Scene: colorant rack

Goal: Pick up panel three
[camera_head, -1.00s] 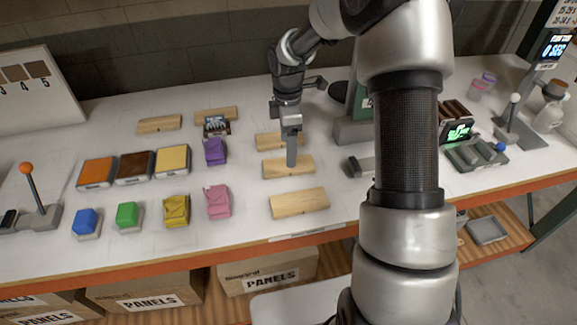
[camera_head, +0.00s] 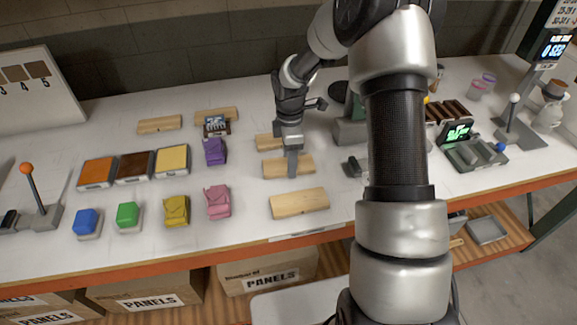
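Several light wooden panels lie on the white table. In the head view, one panel (camera_head: 274,168) lies under my gripper (camera_head: 292,172), in the middle of a column of three. Another panel (camera_head: 299,203) lies nearer the front edge, and a third (camera_head: 268,142) lies behind, partly hidden by my gripper. Two more lie at the back left, a plain one (camera_head: 159,124) and one (camera_head: 228,115) with a small dark item in front of it. I cannot read numbers on them. My gripper points down at the middle panel, its fingertips overlapping it; contact and finger gap cannot be told.
Orange, brown and yellow trays (camera_head: 172,161) and several coloured blocks (camera_head: 177,211) stand to the left. A lever with an orange knob (camera_head: 27,170) is far left. A green-screen device (camera_head: 457,133) and a lever (camera_head: 513,110) stand right.

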